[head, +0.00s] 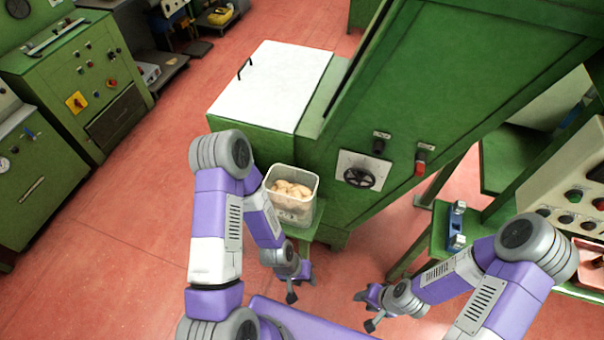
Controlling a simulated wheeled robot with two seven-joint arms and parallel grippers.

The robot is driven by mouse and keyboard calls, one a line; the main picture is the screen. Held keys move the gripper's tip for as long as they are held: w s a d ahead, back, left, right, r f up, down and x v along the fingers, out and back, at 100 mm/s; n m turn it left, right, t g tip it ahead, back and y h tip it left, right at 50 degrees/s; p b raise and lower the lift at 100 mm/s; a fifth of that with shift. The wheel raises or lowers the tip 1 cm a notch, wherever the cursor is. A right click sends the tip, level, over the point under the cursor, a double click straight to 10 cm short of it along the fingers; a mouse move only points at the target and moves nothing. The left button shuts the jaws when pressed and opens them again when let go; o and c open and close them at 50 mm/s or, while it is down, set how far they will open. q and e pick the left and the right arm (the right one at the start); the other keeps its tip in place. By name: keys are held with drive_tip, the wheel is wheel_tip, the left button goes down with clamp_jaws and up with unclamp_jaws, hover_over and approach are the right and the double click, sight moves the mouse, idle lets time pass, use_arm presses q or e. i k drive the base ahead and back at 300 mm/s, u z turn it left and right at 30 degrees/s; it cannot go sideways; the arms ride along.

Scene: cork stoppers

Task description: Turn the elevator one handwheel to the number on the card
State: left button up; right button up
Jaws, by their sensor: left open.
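A black handwheel (359,178) sits on a pale square plate on the sloping front of the tall green machine. Marks on the plate are too small to read. Two small labels, one above the wheel (381,135) and one to its right (429,147), are also unreadable, and I cannot tell which thing is the card. My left gripper (300,288) is open and empty, below and left of the wheel, apart from it. My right gripper (364,311) looks open and empty, low in the view below the wheel, touching nothing.
A red-handled control (420,164) is right of the wheel. A clear bin of corks (313,208) stands on a green ledge beside my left forearm. A blue device (457,228) is on a green stand near my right arm. Red floor (110,285) is open at left.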

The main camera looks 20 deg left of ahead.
sight(360, 176)
drive_tip(key=u, duration=2.7)
drive_tip(key=k, duration=1.2)
drive_tip(key=z, duration=1.05)
drive_tip(key=i, duration=1)
